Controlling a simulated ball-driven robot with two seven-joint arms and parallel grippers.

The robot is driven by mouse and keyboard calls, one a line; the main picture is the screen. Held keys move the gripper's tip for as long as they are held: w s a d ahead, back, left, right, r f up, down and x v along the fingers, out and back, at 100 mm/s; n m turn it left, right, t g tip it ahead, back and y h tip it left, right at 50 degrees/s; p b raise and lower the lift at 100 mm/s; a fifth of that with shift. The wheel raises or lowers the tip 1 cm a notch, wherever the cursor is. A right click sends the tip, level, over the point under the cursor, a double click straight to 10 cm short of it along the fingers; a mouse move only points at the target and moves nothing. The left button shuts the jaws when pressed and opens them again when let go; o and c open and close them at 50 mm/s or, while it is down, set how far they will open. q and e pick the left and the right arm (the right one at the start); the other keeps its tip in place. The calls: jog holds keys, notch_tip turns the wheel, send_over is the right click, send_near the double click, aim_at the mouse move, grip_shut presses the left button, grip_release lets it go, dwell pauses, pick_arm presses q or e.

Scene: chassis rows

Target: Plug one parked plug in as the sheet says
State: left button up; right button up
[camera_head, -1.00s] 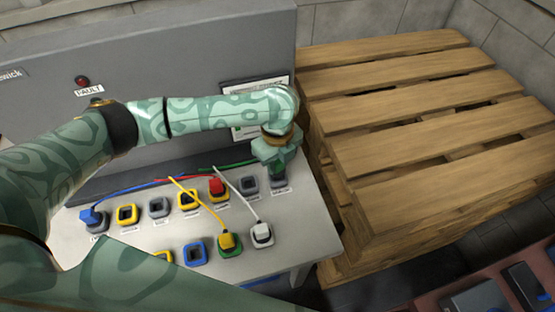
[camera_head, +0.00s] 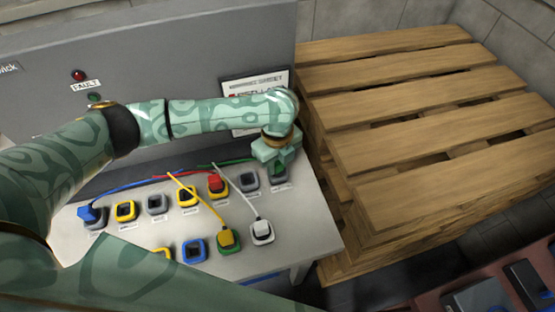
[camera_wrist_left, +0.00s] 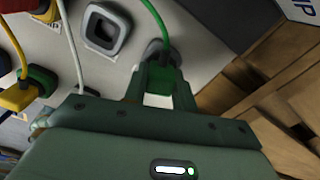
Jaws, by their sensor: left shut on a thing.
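My left gripper (camera_head: 278,164) is shut on the green plug (camera_wrist_left: 158,88) at the right end of the back row. A grey socket (camera_wrist_left: 152,50) shows just beyond the plug in the left wrist view; I cannot tell how deep the plug sits in it. The green cable (camera_head: 232,163) runs left from the plug. The sheet (camera_head: 282,80) on the grey panel is partly hidden by my arm, and its lines are not readable. A blue plug (camera_head: 88,212), red plug (camera_head: 216,183), yellow plug (camera_head: 227,238) and white plug (camera_head: 262,228) sit at other sockets. My right gripper is not visible.
Empty-looking sockets include a yellow one (camera_head: 125,211), a blue one (camera_head: 194,251) and a grey one (camera_head: 248,181). Blue, red, yellow and white cables cross above the rows. A wooden pallet stack (camera_head: 420,120) stands close to the table's right edge (camera_head: 318,205).

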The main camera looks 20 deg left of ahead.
pick_arm(q)
jog(key=shift+f, duration=0.25)
jog(key=o, duration=1.1)
jog(key=shift+c, duration=0.2)
jog(key=shift+r, duration=0.15)
notch_tip(320, 180, up, 16)
jog(key=p, duration=0.6)
jog(key=shift+p, duration=0.3)
jog(key=shift+s+d, duration=0.1)
